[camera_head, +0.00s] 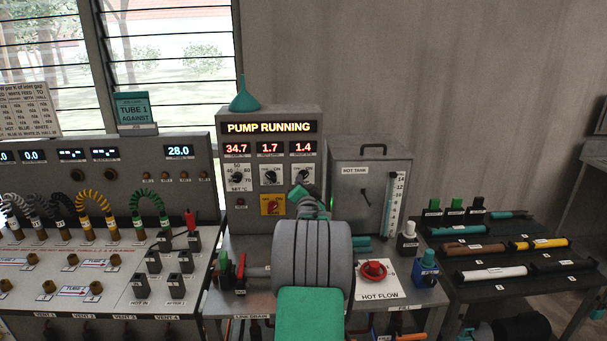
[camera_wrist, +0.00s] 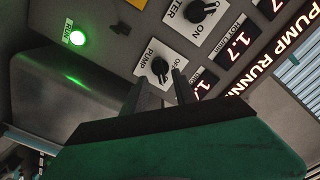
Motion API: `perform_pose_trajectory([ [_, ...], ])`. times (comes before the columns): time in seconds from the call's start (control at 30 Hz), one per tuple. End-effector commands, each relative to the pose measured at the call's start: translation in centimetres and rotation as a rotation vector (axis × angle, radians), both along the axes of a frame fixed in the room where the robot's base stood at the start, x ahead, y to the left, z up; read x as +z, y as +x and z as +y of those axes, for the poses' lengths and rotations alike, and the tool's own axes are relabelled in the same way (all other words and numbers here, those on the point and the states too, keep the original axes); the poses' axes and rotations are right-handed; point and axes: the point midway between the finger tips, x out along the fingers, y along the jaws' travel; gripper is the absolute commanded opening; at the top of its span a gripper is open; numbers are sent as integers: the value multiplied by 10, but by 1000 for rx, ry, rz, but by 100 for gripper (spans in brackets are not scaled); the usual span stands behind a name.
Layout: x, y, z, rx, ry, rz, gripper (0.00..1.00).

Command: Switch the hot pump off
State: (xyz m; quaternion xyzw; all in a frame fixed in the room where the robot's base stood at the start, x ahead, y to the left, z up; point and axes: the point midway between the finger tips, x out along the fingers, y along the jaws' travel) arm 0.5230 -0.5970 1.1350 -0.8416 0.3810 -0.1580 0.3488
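The pump control panel (camera_head: 225,170) stands ahead, with a lit "PUMP RUNNING" display (camera_head: 270,128) above red readouts of 34.7, 1.7 and 1.4. In the wrist view, the black pump knob (camera_wrist: 160,68) sits on a white plate marked PUMP, beside the heater knob (camera_wrist: 202,12). A green RUN lamp (camera_wrist: 77,38) is lit. My gripper (camera_wrist: 161,78) is open, its two dark fingers apart with the pump knob showing between their tips. Whether they touch it I cannot tell.
A yellow plate with a red switch (camera_head: 272,205) is just left of my gripper. The hot tank (camera_head: 345,200) stands to the right, with a red hot flow valve (camera_head: 373,270) in front. A teal funnel (camera_head: 244,95) stands on top of the panel. Tubes lie on the right table.

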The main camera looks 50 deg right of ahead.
Motion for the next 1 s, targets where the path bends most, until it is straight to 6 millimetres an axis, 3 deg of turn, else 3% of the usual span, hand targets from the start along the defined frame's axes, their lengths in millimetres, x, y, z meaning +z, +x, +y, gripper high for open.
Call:
perform_pose_trajectory([
  [0.3,2,28,-32,1,1,0,34],
  [0.8,0,28,-32,0,0,0,34],
  [1.0,0,28,-32,0,0,0,19],
])
